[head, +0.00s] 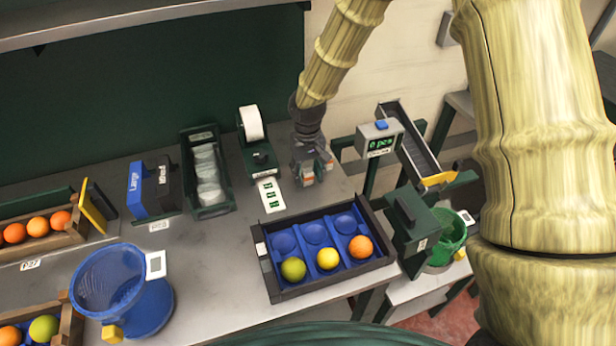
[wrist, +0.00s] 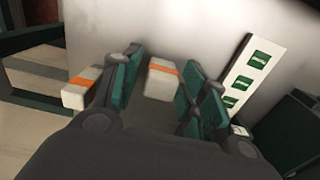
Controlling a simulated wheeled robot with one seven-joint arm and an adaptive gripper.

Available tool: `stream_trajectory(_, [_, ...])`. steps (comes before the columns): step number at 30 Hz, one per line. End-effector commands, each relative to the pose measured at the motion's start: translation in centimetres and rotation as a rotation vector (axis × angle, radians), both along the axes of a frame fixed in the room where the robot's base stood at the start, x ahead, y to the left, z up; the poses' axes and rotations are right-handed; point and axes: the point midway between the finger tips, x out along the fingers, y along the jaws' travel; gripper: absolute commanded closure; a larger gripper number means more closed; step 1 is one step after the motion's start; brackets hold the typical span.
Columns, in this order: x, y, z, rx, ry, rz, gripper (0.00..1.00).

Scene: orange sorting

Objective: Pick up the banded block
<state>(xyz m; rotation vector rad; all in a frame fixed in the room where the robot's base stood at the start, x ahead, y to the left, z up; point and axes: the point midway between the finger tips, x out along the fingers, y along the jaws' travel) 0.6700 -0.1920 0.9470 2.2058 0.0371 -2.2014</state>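A white block with an orange band (wrist: 161,80) shows in the wrist view, between the two green-padded fingers of my gripper (wrist: 160,75). The fingers look spread, with a narrow gap on each side of the block. I cannot tell whether the fingertips reach down past its top. A second white, orange-banded block (wrist: 82,88) lies outside the left finger. In the head view my gripper (head: 314,172) points down at the back of the grey table, right of the label printer (head: 258,150). Small orange patches show by the fingers there, and the blocks are largely hidden.
A label strip (head: 270,194) lies left of the gripper. A dark tray (head: 268,262) with blue cups and several fruits stands in front. A scale display (head: 380,138) and chute stand to the right. Bare table (head: 215,260) lies to the left of the tray.

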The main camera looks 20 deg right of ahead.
Motion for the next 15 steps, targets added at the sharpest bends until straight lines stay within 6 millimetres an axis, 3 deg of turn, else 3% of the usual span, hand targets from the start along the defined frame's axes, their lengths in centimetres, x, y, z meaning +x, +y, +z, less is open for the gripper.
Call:
stream_trajectory(1, [-0.01,0.0,0.0,0.0,0.0,0.0,0.72])
stream_trajectory(6, [-0.02,-0.01,0.01,0.0,0.0,0.0,0.98])
stream_trajectory(15, [0.0,-0.01,0.14,0.0,0.0,0.0,0.98])
